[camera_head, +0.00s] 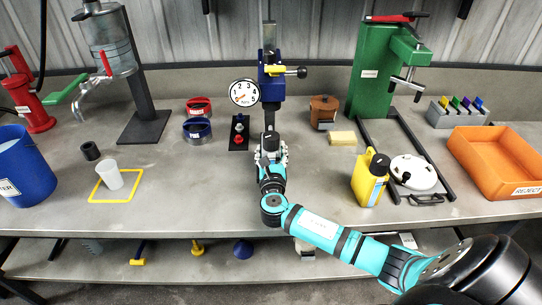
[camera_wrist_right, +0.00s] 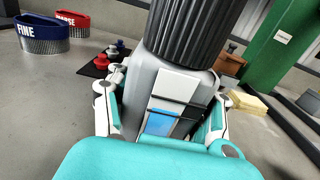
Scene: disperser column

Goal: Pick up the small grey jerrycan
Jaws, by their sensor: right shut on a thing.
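The small grey jerrycan (camera_wrist_right: 137,95) fills the middle of the right wrist view, with its ribbed black cap (camera_wrist_right: 195,35) at the top and a white and blue label facing the camera. My right gripper (camera_wrist_right: 163,120) is shut on it, one finger on each side of its body. In the head view my right gripper (camera_head: 270,150) is over the bench just in front of the blue column, and the wrist hides most of the can. I cannot tell if its base touches the bench. My left gripper is not in view.
A yellow jerrycan (camera_head: 366,184) and a white round lid (camera_head: 412,172) stand right of my arm. An orange reject bin (camera_head: 490,160) is farther right. A blue column (camera_head: 271,85), dial (camera_head: 243,93) and red and blue rings (camera_head: 197,130) are behind.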

